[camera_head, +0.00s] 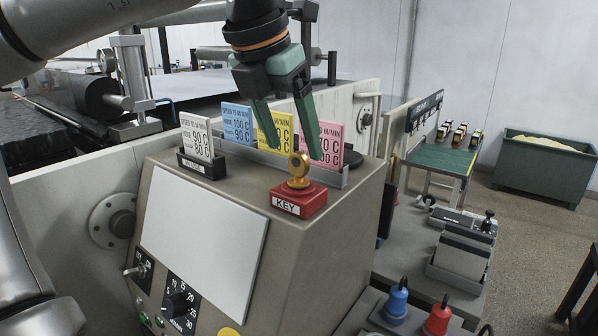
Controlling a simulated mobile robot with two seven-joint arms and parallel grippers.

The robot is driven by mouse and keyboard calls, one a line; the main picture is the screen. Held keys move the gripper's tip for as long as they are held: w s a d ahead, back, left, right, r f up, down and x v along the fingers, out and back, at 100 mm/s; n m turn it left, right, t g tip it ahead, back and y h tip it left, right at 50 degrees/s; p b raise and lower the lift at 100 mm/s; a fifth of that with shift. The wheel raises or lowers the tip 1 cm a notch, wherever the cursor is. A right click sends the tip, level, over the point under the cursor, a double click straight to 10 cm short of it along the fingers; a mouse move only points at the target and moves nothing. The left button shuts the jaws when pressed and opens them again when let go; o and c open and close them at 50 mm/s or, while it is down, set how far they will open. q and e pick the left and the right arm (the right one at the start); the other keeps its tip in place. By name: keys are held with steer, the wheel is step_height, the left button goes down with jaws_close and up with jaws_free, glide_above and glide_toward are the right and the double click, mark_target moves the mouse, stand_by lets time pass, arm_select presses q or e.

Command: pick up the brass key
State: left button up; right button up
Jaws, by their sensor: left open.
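The brass key (299,166) stands upright in a red holder (300,200) labelled KEY, on the top right of the beige control cabinet (290,250). Its round ring-shaped head faces up. My left gripper (294,154) comes down from above with green fingers. The fingers are open, with the tips just above and to either side of the key's head, one left and one right. Nothing is held between them. My right gripper is not in view.
Blue (397,300) and red (438,318) objects stand lower right.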

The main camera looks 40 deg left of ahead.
mark_target(296, 155)
arm_select(q)
steer(key=x, duration=0.5)
steer(key=shift+f, duration=0.1)
steer(key=shift+s, duration=0.1)
steer(key=shift+c, duration=0.3)
jaws_close()
